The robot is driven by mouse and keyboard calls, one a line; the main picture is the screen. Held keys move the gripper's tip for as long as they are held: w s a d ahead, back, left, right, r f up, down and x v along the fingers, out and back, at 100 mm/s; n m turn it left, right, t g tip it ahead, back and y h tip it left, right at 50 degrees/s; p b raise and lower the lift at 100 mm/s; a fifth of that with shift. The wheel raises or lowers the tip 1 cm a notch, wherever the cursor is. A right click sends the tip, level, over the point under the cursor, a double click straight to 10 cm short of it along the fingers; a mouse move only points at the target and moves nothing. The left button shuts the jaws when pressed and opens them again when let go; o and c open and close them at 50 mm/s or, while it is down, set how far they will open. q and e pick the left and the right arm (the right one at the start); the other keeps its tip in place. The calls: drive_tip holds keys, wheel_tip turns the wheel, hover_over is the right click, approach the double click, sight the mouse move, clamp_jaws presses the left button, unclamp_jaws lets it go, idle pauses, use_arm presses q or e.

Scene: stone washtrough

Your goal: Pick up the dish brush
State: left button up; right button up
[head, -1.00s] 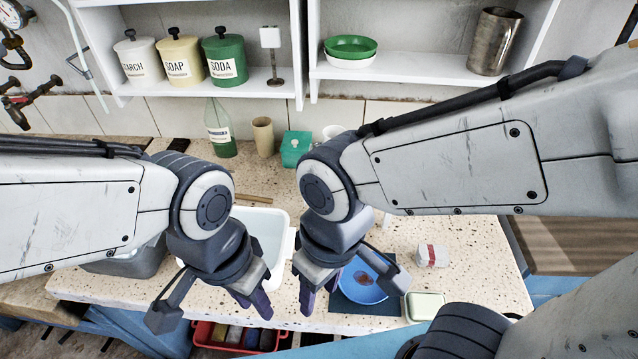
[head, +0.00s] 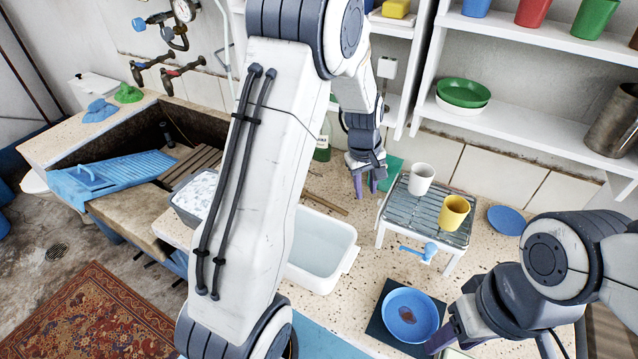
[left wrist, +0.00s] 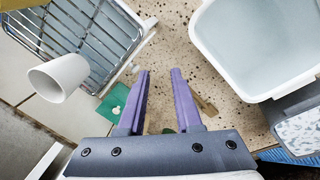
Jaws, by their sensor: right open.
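No dish brush shows for certain. A small blue item with a rounded end (head: 420,250) shows at the front of the wire rack (head: 408,207); I cannot tell whether it is the brush. A thin wooden strip (head: 325,203) lies behind the white basin, and its end shows in the left wrist view (left wrist: 207,106). My left gripper (head: 367,190) is at the back of the counter, between basin and rack. Its purple fingers are apart and empty in the left wrist view (left wrist: 161,75). My right gripper (head: 441,339) is open at the lower right, beside the blue bowl.
The white basin (head: 351,255) is left of the rack. A white mug (head: 421,179) and a yellow mug (head: 454,212) stand on the rack. The blue bowl (head: 410,314) sits on a dark mat. A green box (left wrist: 112,103) is near my left gripper. Shelves (head: 540,125) overhang the back.

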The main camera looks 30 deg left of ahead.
use_arm(q)
drive_tip(key=w+a+f+n+p, duration=0.1)
drive_tip(key=a+f+n, duration=0.3)
drive_tip(key=a, duration=0.5)
drive_tip(key=w+a+f+n+p, duration=0.1)
drive_tip(key=w+a+f+n, duration=0.2)
drive_tip(key=a, duration=0.6)
drive_tip(key=n+p, duration=0.1)
hover_over(316, 197)
drive_tip(key=s, duration=0.2)
drive_tip(key=shift+y, duration=0.4)
drive_tip(key=f, duration=0.5)
drive_tip(key=shift+w+a+f, duration=0.2)
drive_tip(key=shift+a+f, duration=0.05)
drive_tip(key=shift+a, duration=0.1)
drive_tip(key=f+p, duration=0.1)
drive_tip(key=f, duration=0.2)
drive_tip(key=w+f+p, duration=0.1)
drive_tip(key=shift+d+f+p, duration=0.35)
drive_tip(key=shift+w+f, duration=0.15)
drive_tip(key=shift+f, duration=0.2)
use_arm(e)
wheel_tip(316, 197, up, 7)
drive_tip(key=shift+f, duration=0.1)
use_arm(q)
clamp_jaws()
